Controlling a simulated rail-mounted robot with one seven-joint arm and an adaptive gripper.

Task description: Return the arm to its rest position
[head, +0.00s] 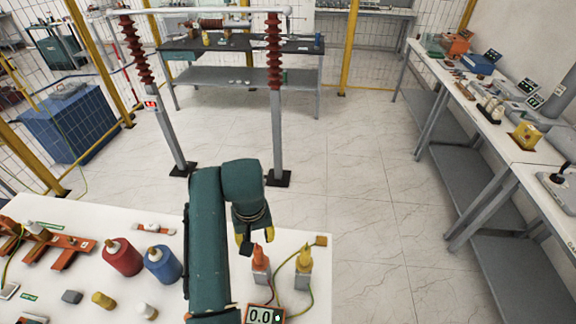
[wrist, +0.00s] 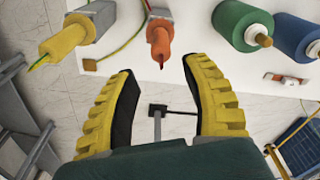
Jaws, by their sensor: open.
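My teal arm rises over the white table (head: 40,212) in the head view, bent over at the top so that my gripper (head: 246,243) points down. The gripper's yellow fingers are partly hidden there. In the wrist view my gripper (wrist: 158,72) has its two yellow, black-padded fingers spread apart with nothing between them. An orange-tipped connector (head: 260,263) stands just right of the gripper; it also shows beyond the fingertips in the wrist view (wrist: 160,40). A yellow-tipped connector (head: 304,265) stands farther right.
A red cylinder (head: 122,256) and a blue cylinder (head: 162,263) stand left of my arm. A green cylinder (wrist: 243,25) shows in the wrist view. A meter (head: 264,315) reading 0.0 sits at the front. Tall brown insulators (head: 274,50) stand beyond the table. Open floor lies right.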

